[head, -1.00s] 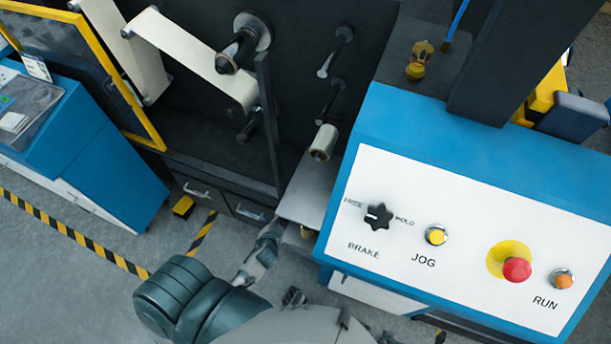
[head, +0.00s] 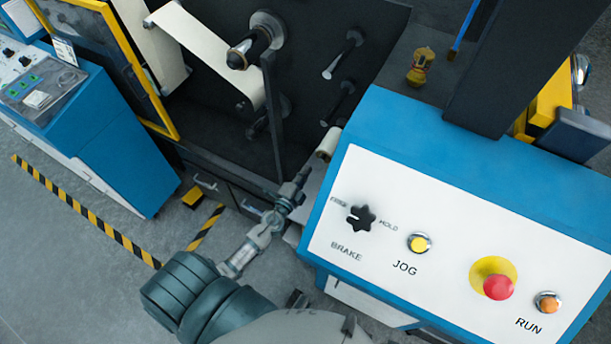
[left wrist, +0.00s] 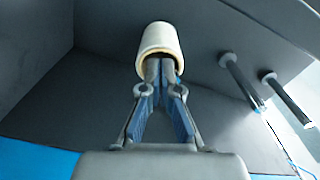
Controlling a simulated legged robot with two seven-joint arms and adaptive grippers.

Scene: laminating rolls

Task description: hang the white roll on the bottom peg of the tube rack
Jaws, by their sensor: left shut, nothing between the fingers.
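The white roll (head: 328,144) is at the lowest place in the column of pegs on the dark machine face. It also shows in the left wrist view (left wrist: 158,40), with its open end towards me. The peg inside the roll is hidden. My left gripper (head: 303,173) is just below and in front of the roll. In the left wrist view its fingertips (left wrist: 160,68) are shut together and empty at the roll's open end. I cannot tell whether they touch it. Two bare pegs, the top (head: 343,54) and the middle (head: 338,102), stand above the roll. My right gripper is not in view.
The blue-sided control panel (head: 440,240) with its knob and buttons stands close to the right of my left gripper. A dark upright post (head: 271,115) and a web of white film (head: 205,50) are to the left. Open floor lies at the lower left.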

